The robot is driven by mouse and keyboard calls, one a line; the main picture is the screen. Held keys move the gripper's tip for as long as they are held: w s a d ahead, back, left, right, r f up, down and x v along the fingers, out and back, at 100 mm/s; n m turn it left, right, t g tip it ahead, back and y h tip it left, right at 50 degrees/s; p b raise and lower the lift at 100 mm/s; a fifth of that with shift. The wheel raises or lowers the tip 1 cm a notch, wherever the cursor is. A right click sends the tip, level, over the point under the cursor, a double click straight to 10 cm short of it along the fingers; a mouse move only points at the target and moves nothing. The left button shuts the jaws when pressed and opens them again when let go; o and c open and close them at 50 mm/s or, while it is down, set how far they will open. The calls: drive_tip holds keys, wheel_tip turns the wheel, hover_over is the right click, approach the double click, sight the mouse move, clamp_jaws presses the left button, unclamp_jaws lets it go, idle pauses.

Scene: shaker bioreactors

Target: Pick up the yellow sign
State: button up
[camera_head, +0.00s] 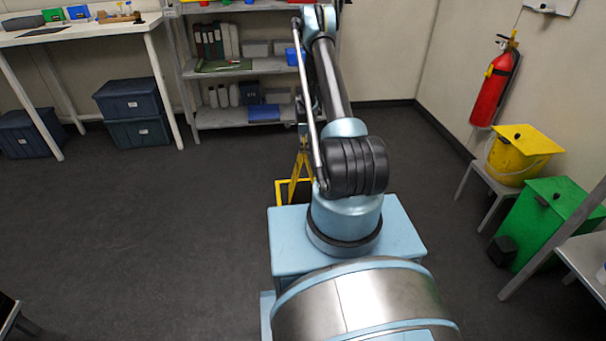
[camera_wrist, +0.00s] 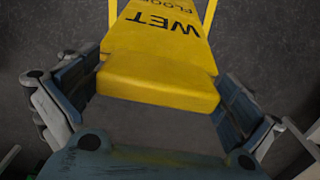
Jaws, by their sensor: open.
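The yellow sign (camera_wrist: 160,62) fills the upper middle of the wrist view, with the black words "WET" and "FLOOR" upside down on its panel. Its thick top edge faces my gripper (camera_wrist: 165,100). My gripper is open, with one finger on each side of the sign's top. The left finger is very close to the sign; I cannot tell if it touches. In the head view the yellow sign (camera_head: 282,190) stands on the floor, largely hidden behind my arm. My gripper is hidden in the head view.
A grey shelf unit (camera_head: 238,68) stands behind my arm. A white table (camera_head: 90,35) and dark storage boxes (camera_head: 133,105) are at the left. A yellow bucket (camera_head: 515,160), a green bin (camera_head: 540,215) and a red fire extinguisher (camera_head: 492,88) are at the right. The left floor is clear.

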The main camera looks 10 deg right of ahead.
drive_tip(key=shift+f, duration=0.25)
drive_tip(key=c, duration=1.6)
drive_tip(key=shift+r, duration=0.1)
drive_tip(key=shift+c, duration=0.2)
